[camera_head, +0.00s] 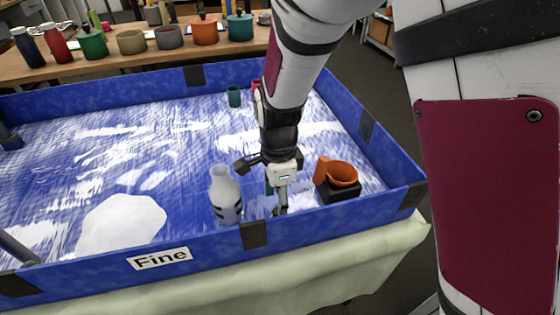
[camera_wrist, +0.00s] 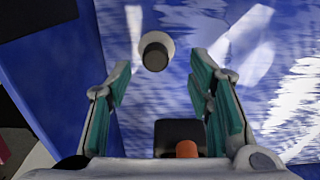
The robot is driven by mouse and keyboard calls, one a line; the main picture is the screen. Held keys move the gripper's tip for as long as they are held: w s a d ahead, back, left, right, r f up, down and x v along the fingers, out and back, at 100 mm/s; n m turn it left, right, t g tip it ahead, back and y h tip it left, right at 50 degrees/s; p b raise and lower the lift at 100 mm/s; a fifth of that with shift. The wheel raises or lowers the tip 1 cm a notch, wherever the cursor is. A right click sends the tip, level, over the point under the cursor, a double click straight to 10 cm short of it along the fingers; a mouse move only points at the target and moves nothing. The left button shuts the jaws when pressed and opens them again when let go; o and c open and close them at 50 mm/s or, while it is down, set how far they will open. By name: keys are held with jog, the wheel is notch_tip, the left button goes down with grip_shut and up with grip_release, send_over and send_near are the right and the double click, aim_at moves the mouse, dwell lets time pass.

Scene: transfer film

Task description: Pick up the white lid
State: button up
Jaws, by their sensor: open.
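My gripper (camera_head: 263,189) points down inside the blue tray near its front wall. In the wrist view my gripper (camera_wrist: 157,88) is open, with teal pads wide apart and nothing between them. Ahead of the fingertips is a round white piece with a dark round centre (camera_wrist: 155,52); I cannot tell whether it is the white lid or the mouth of the vase. In the head view a white vase (camera_head: 226,197) with dark marks stands left of my gripper. No white lid is clearly recognisable there; my gripper hides part of the tray floor.
An orange mug (camera_head: 342,174) on a black block (camera_head: 338,192) stands close right of my gripper. The blue tray's front wall (camera_head: 205,245), labelled "Fine", is near. White material (camera_head: 120,222) covers the left floor. Pots (camera_head: 204,31) stand on a back table.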

jog(key=f, duration=0.1)
jog(key=f+b, duration=0.1)
jog(key=f, duration=0.2)
jog(key=shift+s+f, duration=0.25)
jog(key=shift+f, duration=0.1)
jog(key=c, duration=1)
